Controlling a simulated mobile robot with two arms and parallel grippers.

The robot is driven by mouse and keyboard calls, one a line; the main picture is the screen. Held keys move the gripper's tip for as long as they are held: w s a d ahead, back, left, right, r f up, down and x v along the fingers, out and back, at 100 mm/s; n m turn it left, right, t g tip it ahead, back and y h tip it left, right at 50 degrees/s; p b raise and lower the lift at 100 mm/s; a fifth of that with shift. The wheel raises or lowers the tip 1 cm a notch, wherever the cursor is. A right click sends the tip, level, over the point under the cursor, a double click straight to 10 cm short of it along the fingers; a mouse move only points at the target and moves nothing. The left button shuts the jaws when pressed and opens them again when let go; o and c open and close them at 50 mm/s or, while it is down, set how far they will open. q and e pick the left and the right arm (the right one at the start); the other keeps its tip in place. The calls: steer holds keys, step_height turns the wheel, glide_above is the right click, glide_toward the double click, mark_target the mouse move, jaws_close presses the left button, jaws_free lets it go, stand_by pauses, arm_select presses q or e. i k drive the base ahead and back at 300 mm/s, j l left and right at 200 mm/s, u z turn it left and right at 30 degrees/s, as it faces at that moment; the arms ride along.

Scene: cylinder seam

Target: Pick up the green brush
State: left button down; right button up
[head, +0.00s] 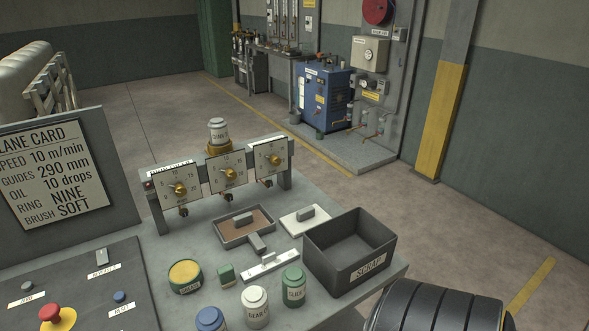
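A small green block-shaped piece (226,274), which looks like the green brush, sits on the grey workbench (213,303). It is just right of a round green tin (185,276) with a yellow top, and left of a white bar with a grey grip (270,264). Its bristles cannot be made out at this size. Nothing covers it. Neither my left nor my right gripper is in view.
Lidded blue (210,319), white (255,307) and green (293,288) jars stand in front. A black scrap bin (364,270) is at right, a shallow tray (227,239) and dial panel (225,176) behind. A button panel (80,292) is left.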

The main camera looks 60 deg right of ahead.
mark_target(226, 274)
steer(key=z, duration=1.15)
